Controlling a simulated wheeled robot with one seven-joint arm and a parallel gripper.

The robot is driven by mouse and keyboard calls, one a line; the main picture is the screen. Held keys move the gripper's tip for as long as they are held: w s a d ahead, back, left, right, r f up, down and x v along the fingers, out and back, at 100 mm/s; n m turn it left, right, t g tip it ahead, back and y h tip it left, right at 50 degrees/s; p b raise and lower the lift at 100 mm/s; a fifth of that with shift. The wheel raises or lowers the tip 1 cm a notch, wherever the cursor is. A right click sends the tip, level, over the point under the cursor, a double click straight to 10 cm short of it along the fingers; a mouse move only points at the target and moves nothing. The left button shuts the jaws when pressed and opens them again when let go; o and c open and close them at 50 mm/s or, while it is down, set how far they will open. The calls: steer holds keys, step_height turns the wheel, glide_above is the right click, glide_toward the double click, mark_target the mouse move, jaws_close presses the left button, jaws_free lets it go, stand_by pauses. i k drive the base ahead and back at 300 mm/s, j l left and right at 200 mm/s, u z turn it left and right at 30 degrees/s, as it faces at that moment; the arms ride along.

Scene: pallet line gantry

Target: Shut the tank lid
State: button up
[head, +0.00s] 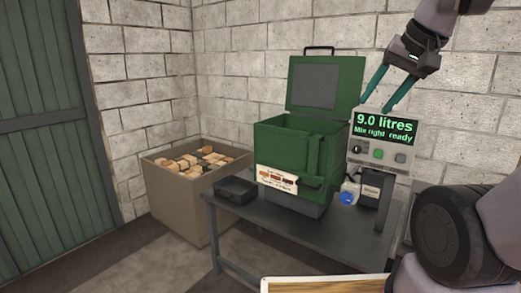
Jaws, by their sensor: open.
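The green tank (283,151) stands on a dark grey table. Its lid (343,84) is raised upright at the back, with a grey panel on its inner face and a black handle (319,49) on its top edge. The tank's top is open. My gripper (380,96) is open and empty, with two teal fingers pointing down and left. In the picture it is just right of the raised lid and above the display box; I cannot tell how far it is from the lid in depth.
A display box (385,138) reading "9.0 litres, Mix right ready" stands right of the tank. A bottle with a blue cap (347,198) and a small black tray (236,189) share the table (285,226). A bin of wooden pieces (172,212) stands at left.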

mark_target(322, 81)
steer(key=j+z, duration=0.1)
steer(key=z, duration=0.6)
steer(key=i+j+z, duration=0.1)
steer(key=j+z, duration=0.8)
steer(key=j, duration=0.15)
steer(key=j+z, duration=0.1)
steer(key=j, duration=0.35)
steer(key=k+j+z, duration=0.1)
steer(key=j, duration=0.35)
steer(key=k+j+z, duration=0.1)
steer(key=j, duration=0.35)
steer(key=k+j+z, duration=0.1)
steer(key=j, duration=0.35)
steer(key=k+j+z, duration=0.1)
steer(key=j, duration=0.3)
steer(key=k+j+z, duration=0.1)
steer(key=j, duration=0.35)
steer(key=k+j, duration=0.15)
steer(key=j, duration=0.2)
steer(key=k+j, duration=0.1)
steer(key=j, duration=0.2)
steer(key=k+j, duration=0.15)
steer(key=j, duration=0.2)
steer(key=k+j, duration=0.1)
steer(key=j, duration=0.2)
steer(key=k+j, duration=0.15)
steer(key=j, duration=0.2)
